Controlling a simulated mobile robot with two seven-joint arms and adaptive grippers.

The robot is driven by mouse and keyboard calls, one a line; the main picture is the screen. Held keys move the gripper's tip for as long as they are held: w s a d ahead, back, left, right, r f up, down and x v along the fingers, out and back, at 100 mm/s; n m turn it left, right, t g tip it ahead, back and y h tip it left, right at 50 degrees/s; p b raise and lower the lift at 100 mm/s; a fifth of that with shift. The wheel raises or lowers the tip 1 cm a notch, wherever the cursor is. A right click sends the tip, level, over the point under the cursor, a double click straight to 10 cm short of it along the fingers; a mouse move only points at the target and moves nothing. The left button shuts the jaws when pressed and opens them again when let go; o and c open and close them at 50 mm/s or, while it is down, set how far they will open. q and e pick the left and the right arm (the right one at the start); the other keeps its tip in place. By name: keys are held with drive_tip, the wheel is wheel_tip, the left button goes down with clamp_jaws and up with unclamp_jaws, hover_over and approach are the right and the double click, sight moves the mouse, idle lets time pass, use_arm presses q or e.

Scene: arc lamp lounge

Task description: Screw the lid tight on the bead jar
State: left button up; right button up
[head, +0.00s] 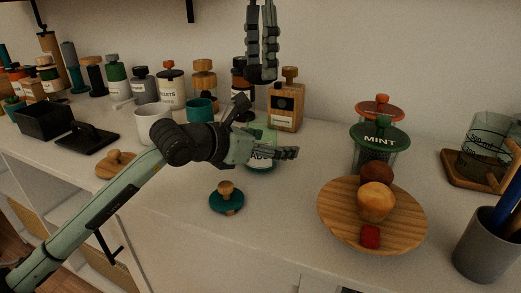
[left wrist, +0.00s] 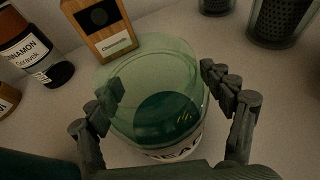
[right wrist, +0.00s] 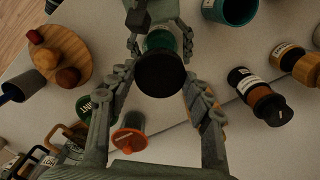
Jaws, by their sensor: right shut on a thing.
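The bead jar (head: 262,167) is pale green glass with a white label. It stands on the counter, partly hidden by my left gripper (head: 284,152). In the left wrist view the jar (left wrist: 155,62) lies between the spread fingers of that gripper (left wrist: 160,84); I cannot tell whether they touch it. A teal lid with a wooden knob (head: 226,198) lies on the counter in front of the jar. My right gripper (head: 262,77) points down above and behind the jar. In the right wrist view a dark round thing (right wrist: 160,75) shows between its fingers (right wrist: 160,88); what it is stays unclear.
A wooden bottle (head: 285,112) stands close behind the jar. A wooden plate (head: 340,222) with round items and a red cube is at right, before the green-lidded MINT jar (head: 380,137). Mugs and several jars stand at left. The counter around the teal lid is clear.

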use_arm(q)
drive_tip(key=c, duration=1.7)
clamp_jaws()
